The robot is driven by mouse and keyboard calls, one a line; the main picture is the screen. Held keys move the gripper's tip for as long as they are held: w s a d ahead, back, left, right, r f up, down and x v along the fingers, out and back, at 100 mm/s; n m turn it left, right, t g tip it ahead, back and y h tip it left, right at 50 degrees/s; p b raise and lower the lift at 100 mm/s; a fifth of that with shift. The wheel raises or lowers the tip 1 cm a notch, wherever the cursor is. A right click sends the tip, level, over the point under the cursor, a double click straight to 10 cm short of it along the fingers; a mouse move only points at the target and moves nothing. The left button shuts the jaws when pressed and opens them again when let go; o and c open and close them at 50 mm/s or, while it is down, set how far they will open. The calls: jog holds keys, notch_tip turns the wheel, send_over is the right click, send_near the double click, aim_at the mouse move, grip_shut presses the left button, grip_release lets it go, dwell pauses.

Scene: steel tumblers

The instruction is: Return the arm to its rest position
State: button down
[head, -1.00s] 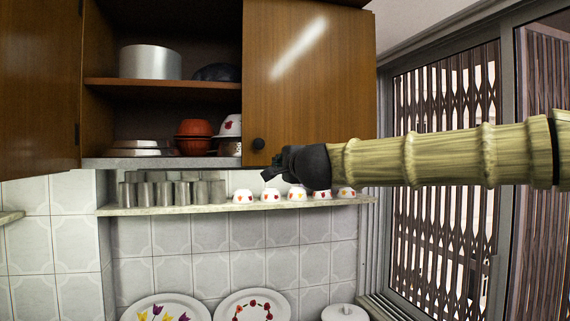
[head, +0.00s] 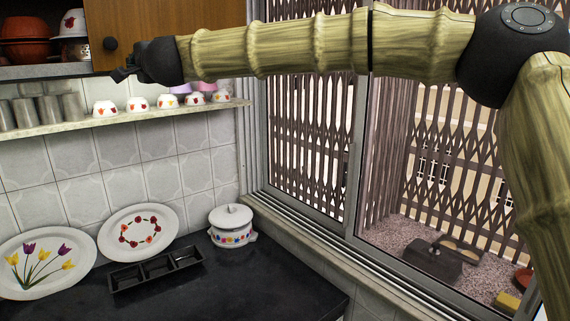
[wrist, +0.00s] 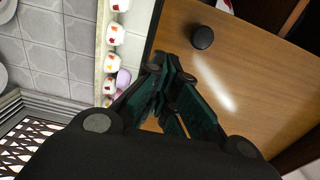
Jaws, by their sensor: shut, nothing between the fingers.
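My gripper (head: 122,75) is at the end of my outstretched arm, at the upper left of the head view, in front of the cupboard and just above the shelf (head: 150,117). In the wrist view its dark green fingers (wrist: 166,68) are together with nothing held, pointing toward the brown cupboard door (wrist: 235,70). Steel tumblers (head: 48,109) stand in a group at the left of the shelf. The arm crosses the top of the head view, in front of the window.
Small decorated bowls (head: 138,104) line the shelf to the right of the tumblers. The dark counter (head: 250,285) below holds two large plates (head: 140,232), a black divided tray (head: 155,268) and a white lidded pot (head: 231,224). A window (head: 300,150) with a metal lattice is at the right.

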jog(key=x, duration=0.6)
jog(key=shift+w, duration=0.45)
jog(key=shift+a, duration=0.1)
dwell(0.4)
